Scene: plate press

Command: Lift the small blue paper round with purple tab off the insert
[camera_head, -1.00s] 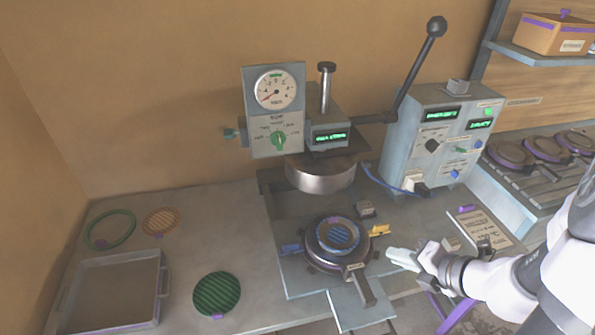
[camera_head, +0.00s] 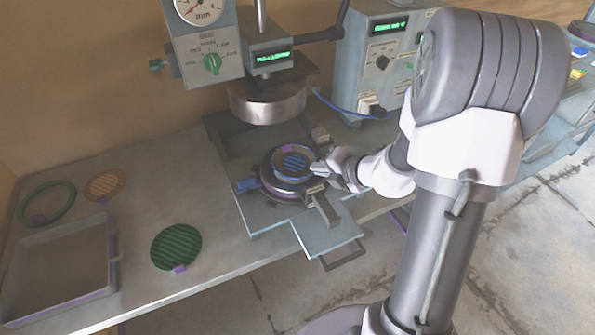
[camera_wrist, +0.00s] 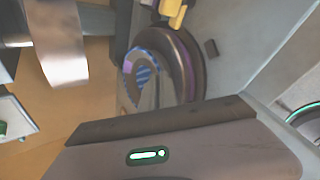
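The small blue striped paper round (camera_head: 293,162) lies on the round dark insert (camera_head: 270,183) below the press head. In the wrist view the blue round (camera_wrist: 147,68) shows partly, with a purple patch at its edge, and grey parts cover some of it. My gripper (camera_head: 316,170) is at the right rim of the insert, close beside the blue round. Its fingertips are small and overlap the rim, so I cannot tell whether they are open or touch the paper. The purple tab is not clear in the head view.
The metal press head (camera_head: 268,102) hangs above and behind the insert. A green striped round (camera_head: 176,247), an orange round (camera_head: 105,184), a green ring (camera_head: 47,203) and a grey tray (camera_head: 60,262) lie on the left bench.

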